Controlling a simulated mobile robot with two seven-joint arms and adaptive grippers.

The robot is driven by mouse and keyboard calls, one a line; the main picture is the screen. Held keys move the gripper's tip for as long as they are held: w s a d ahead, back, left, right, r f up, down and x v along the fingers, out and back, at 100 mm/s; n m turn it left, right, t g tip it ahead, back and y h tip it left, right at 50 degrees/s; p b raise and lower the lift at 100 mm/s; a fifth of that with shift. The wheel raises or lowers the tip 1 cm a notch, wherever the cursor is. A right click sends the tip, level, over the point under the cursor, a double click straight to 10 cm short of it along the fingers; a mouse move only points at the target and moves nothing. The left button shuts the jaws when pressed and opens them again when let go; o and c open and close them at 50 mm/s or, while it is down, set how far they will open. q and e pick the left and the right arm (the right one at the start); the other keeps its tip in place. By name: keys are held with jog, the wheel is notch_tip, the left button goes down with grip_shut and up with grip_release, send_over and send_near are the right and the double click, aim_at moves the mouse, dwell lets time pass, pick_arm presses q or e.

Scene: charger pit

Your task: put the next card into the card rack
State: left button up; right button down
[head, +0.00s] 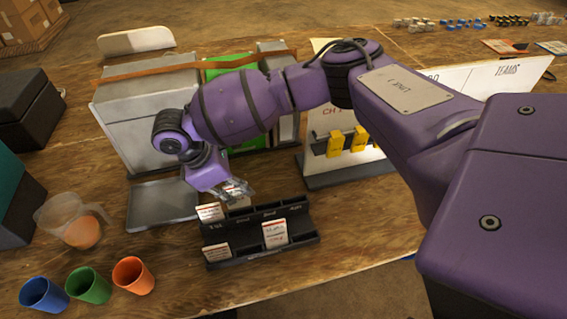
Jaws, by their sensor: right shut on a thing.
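The black card rack (262,252) stands on the wooden table, with two stepped rows of slots. White cards stand in it: one at the back left (210,212), one at the front left (217,250), and one right of the middle in front (275,234). My right gripper (236,192) points down over the rack's back row, just right of the back-left card. It is shut on what looks like a card, mostly hidden by the fingers; I cannot tell whether that card touches the rack. My left gripper is out of view.
A grey tray (160,205) lies left of the rack. A clear jug (78,222) and blue (43,294), green (88,285) and orange (132,275) cups stand at the left. A grey machine (130,115) and a white board with yellow parts (335,145) stand behind.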

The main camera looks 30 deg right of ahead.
aim_at(238, 201)
jog(key=shift+f, duration=0.7)
jog(key=shift+f+b, duration=0.3)
jog(key=shift+f, duration=0.4)
jog(key=shift+s+f, duration=0.1)
jog(key=shift+f, duration=1)
jog(key=c, duration=1.8)
grip_release()
jog(key=shift+c, duration=0.2)
jog(key=shift+r, duration=0.2)
jog(key=v, duration=1.2)
jog(key=shift+f, duration=0.2)
